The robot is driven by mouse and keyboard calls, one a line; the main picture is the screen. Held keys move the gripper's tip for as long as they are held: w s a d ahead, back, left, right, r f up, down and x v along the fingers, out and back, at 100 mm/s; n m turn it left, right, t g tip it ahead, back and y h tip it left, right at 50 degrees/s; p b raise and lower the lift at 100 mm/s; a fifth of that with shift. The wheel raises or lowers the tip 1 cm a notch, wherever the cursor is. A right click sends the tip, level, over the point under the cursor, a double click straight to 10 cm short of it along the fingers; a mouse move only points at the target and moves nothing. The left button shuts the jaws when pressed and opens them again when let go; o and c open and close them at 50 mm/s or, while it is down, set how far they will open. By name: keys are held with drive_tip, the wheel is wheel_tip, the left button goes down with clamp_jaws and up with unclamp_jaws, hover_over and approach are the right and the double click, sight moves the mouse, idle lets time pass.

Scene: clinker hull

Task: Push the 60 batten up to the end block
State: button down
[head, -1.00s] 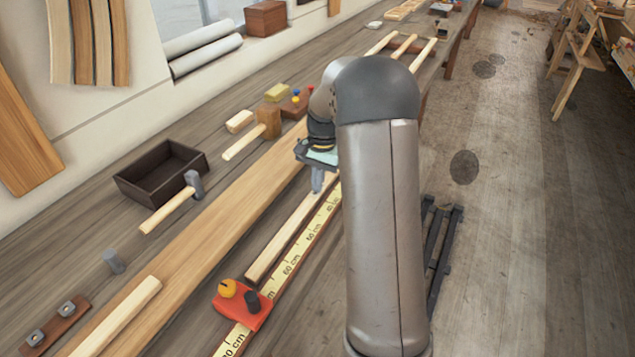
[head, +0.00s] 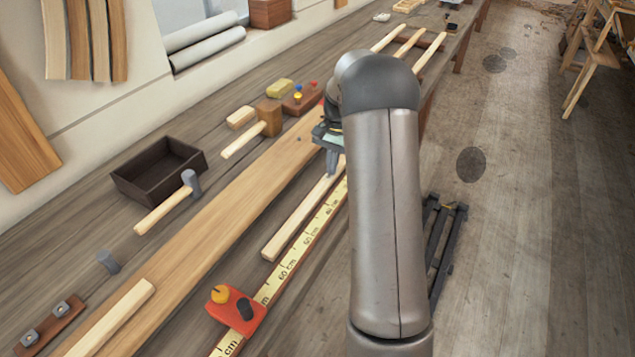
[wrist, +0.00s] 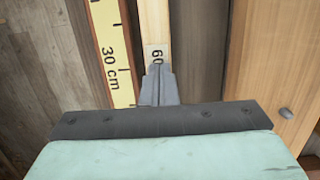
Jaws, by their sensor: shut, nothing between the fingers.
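The 60 batten (head: 298,222) is a pale strip lying lengthwise beside the yellow rule (head: 305,245). Its label, 60, shows in the wrist view on the batten (wrist: 154,25), just beyond my fingertips. My gripper (head: 331,172) is shut and empty, fingers pointing down at the batten; it also shows in the wrist view (wrist: 158,85), beside the rule's 30 cm mark. Whether the tips touch the batten is hard to tell. The batten's near end is free, with a gap to the red stop (head: 236,310). I cannot make out the end block; my arm hides the rule's far part.
A wide plank (head: 215,222) runs along the left of the batten. A mallet (head: 255,132), a hammer (head: 170,203) and a dark open box (head: 158,172) lie left of it. Another pale batten (head: 112,318) lies at the near left. Several strips lie at the far end.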

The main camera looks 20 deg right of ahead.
drive_tip(key=shift+d+r+p, duration=0.3)
drive_tip(key=shift+d+p, duration=0.1)
drive_tip(key=shift+p, duration=0.1)
drive_tip(key=shift+w+r, duration=0.15)
drive_tip(key=shift+r, duration=0.35)
wheel_tip(320, 180, up, 16)
drive_tip(key=w+d, duration=0.1)
drive_tip(key=d, duration=0.1)
drive_tip(key=shift+w+f+b, duration=0.2)
drive_tip(key=shift+w+b, duration=0.05)
drive_tip(key=shift+b, duration=0.2)
drive_tip(key=f, duration=0.5)
drive_tip(key=s+a+f, duration=0.1)
drive_tip(key=f, duration=0.5)
drive_tip(key=a+f, duration=0.1)
drive_tip(key=f, duration=0.5)
drive_tip(key=shift+s+a+f, duration=0.15)
drive_tip(key=shift+s+a, duration=0.1)
drive_tip(key=shift+s, duration=0.05)
